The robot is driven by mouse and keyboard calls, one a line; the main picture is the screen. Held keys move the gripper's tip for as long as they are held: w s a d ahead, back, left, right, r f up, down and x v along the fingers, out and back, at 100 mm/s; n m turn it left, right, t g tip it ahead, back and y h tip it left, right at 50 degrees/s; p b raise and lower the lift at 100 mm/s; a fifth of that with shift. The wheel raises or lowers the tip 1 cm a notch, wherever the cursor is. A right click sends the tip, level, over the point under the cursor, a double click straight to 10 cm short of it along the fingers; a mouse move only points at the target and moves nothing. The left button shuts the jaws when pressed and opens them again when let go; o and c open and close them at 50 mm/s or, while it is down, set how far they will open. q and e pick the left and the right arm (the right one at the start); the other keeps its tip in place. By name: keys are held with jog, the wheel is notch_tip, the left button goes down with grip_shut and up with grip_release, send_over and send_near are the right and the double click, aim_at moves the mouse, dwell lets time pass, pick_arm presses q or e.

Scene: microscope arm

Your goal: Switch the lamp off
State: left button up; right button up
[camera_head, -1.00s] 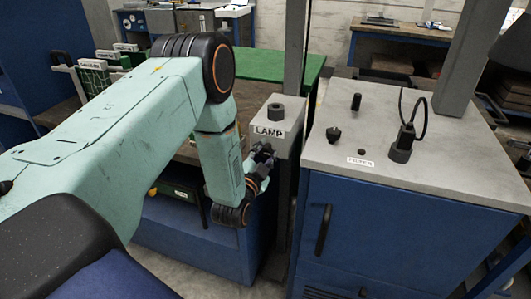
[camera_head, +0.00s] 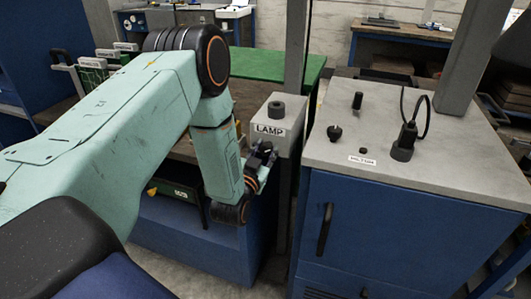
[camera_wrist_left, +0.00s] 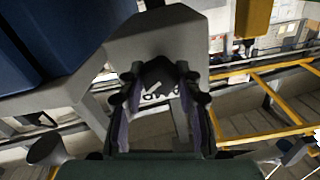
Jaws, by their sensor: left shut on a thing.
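The lamp's grey box (camera_head: 287,133) stands beside the cabinet with a white LAMP label (camera_head: 269,129) on its front and a dark round piece (camera_head: 276,110) on top. My left gripper (camera_head: 262,156) is at the front of this box, just below the label. In the left wrist view the grey box (camera_wrist_left: 160,30) lies straight ahead, with the label (camera_wrist_left: 160,92) partly seen between the fingers. The left fingers (camera_wrist_left: 158,78) are shut on a dark switch at the box's front, which they largely hide. The right gripper is out of view.
A blue cabinet (camera_head: 390,235) with a grey top stands to the right, holding a black post (camera_head: 357,101), a small knob (camera_head: 334,133) and a cabled plug (camera_head: 405,140). A grey upright post (camera_head: 296,50) rises behind the box. A green-topped table (camera_head: 300,78) is behind.

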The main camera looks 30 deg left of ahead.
pick_arm(q)
jog(key=n+b, duration=0.2)
jog(key=n, duration=0.3)
jog(key=shift+f+n, duration=0.1)
jog(key=shift+n, duration=0.2)
jog(key=n+b, duration=0.2)
jog(key=n, duration=0.3)
jog(key=shift+a+n, duration=0.15)
jog(key=shift+n, duration=0.15)
jog(key=o, duration=1.2)
jog(key=shift+s, duration=0.15)
jog(key=shift+c, duration=0.2)
jog(key=v, duration=1.2)
